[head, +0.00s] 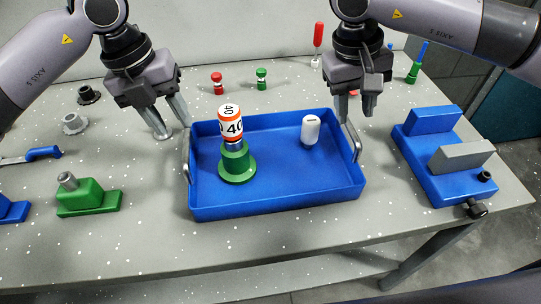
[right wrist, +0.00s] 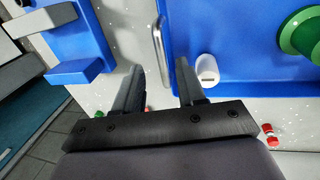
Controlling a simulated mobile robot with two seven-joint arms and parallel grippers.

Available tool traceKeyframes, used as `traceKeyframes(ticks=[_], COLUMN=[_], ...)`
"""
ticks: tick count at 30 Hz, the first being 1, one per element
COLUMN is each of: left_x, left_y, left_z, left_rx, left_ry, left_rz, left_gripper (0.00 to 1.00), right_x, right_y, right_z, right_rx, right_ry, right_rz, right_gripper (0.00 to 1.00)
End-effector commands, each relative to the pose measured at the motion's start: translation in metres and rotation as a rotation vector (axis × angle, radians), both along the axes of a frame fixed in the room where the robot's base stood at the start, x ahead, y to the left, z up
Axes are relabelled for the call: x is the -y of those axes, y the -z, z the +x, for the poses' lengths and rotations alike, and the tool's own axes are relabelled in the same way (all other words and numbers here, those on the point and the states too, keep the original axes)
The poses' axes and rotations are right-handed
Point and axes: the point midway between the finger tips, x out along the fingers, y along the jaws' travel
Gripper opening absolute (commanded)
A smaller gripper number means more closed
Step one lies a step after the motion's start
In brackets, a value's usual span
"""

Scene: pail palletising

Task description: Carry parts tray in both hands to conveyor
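The blue parts tray (head: 275,200) lies on the grey table, with a metal handle at its left end (head: 187,155) and one at its right end (head: 356,145). In it stand a green flanged part (head: 238,163) with an orange-and-white "40" cylinder (head: 231,122) above it, and a white cylinder (head: 311,130). My left gripper (head: 174,128) is open and empty beside the left handle. My right gripper (head: 356,112) is open near the right handle. In the right wrist view, that handle (right wrist: 158,45) shows beyond the gap between its fingers (right wrist: 160,78). No conveyor is identifiable.
A blue fixture with a grey block (head: 440,180) stands right of the tray. A green block (head: 88,198) and a blue-handled tool (head: 43,153) lie at left. Small red (head: 217,83) and green (head: 261,78) parts stand behind the tray. The table's front edge is close.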

Motion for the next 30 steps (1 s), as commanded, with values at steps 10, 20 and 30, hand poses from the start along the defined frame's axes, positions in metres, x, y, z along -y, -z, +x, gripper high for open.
traceKeyframes(ticks=[10,20,30], left_x=[0.005,0.013,0.015], left_y=[0.025,0.065,0.070], left_z=[0.000,0.001,0.001], left_rx=[-0.005,-0.003,0.000], left_ry=[0.001,0.002,0.001], left_rz=[-0.001,-0.003,-0.004], left_gripper=[0.40,0.40,0.40], right_x=[0.004,0.012,0.013], right_y=[0.025,0.065,0.070], right_z=[0.000,0.001,0.001], right_rx=[-0.003,-0.001,0.000], right_ry=[0.002,0.003,0.002], right_rz=[0.002,0.003,0.004], right_gripper=[0.40,0.40,0.40])
